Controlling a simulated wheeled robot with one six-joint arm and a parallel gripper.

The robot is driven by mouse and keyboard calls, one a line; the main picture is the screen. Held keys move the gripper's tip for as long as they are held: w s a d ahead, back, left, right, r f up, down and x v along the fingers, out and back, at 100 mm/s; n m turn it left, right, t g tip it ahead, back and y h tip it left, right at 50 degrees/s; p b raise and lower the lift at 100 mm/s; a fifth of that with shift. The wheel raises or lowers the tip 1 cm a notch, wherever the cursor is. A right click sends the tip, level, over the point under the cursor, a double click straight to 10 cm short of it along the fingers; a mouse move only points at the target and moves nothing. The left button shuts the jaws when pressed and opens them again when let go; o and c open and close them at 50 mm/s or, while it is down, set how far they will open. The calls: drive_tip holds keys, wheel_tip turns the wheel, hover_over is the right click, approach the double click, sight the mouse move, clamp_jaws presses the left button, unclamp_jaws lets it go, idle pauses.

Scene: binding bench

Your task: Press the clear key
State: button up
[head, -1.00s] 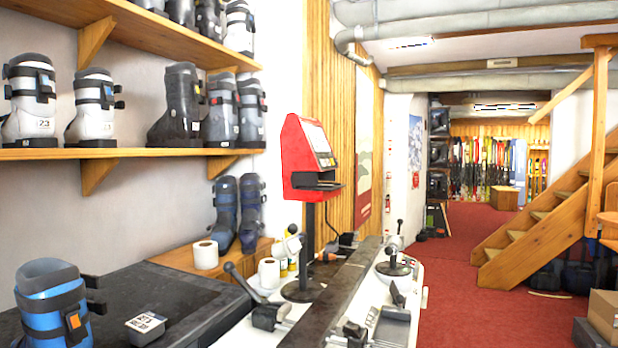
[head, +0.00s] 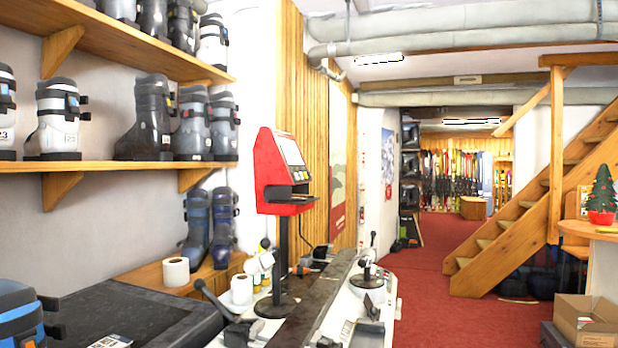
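A red terminal (head: 283,172) stands on a dark post above the binding bench, a little left of the middle of the head view. It has a pale screen (head: 291,152) turned to the right and a small row of keys (head: 299,175) below it. The keys are too small to tell which is the clear key. My gripper is not in view.
The bench (head: 312,305) carries clamps and levers with dark knobs. Ski boots fill wall shelves (head: 110,167) at left. Red carpet (head: 430,310) is open at right, before wooden stairs (head: 540,205) and a cardboard box (head: 588,318).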

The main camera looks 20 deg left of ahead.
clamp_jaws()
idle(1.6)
